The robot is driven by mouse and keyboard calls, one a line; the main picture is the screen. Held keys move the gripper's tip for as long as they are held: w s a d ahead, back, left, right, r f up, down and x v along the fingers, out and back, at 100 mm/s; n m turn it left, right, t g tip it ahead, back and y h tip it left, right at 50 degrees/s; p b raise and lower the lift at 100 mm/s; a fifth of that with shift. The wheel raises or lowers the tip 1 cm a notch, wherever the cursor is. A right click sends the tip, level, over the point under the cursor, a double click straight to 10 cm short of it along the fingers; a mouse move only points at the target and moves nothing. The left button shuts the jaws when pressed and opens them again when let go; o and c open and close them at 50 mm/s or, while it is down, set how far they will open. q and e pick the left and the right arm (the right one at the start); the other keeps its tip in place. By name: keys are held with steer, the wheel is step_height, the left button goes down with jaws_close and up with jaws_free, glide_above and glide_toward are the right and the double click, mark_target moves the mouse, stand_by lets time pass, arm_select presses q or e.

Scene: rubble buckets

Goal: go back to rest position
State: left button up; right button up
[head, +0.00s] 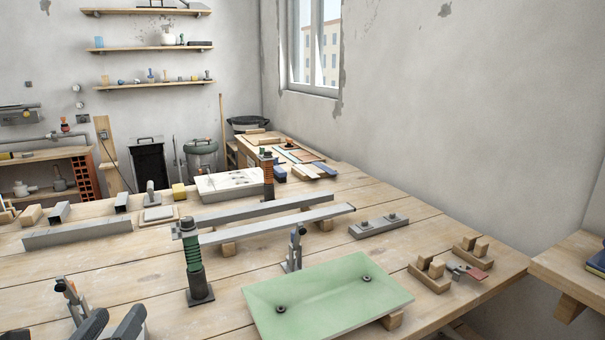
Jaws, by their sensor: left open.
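My left gripper (112,322) shows at the bottom left edge, with its two dark fingers apart and nothing visible between them. Only the finger ends show; the rest is cut off by the frame. It is over the near left part of the wooden workbench (150,282). A grey clamp (73,302) with an orange tip stands just left of the fingers; I cannot tell whether they touch. My right gripper is not in view.
A pale green panel (325,293) lies at the near middle of the bench. A post with a green spring (193,262) and another clamp (295,249) stand upright. Long metal bars (275,227) lie behind. Bare planks show between the left gripper and the green-spring post.

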arm_select(q)
steer(key=s+d+f+n+g, duration=0.3)
steer(key=s+f+n+g, duration=0.5)
steer(key=n, duration=0.8)
steer(key=s+d+f+n+g, duration=0.5)
steer(key=s+f+n, duration=0.45)
steer(key=n, duration=0.55)
steer(key=w+d+f+t+h, duration=0.2)
steer(key=w+f+t, duration=0.4)
steer(key=f, duration=0.2)
steer(key=shift+w+f, duration=0.15)
steer(key=shift+f, duration=0.2)
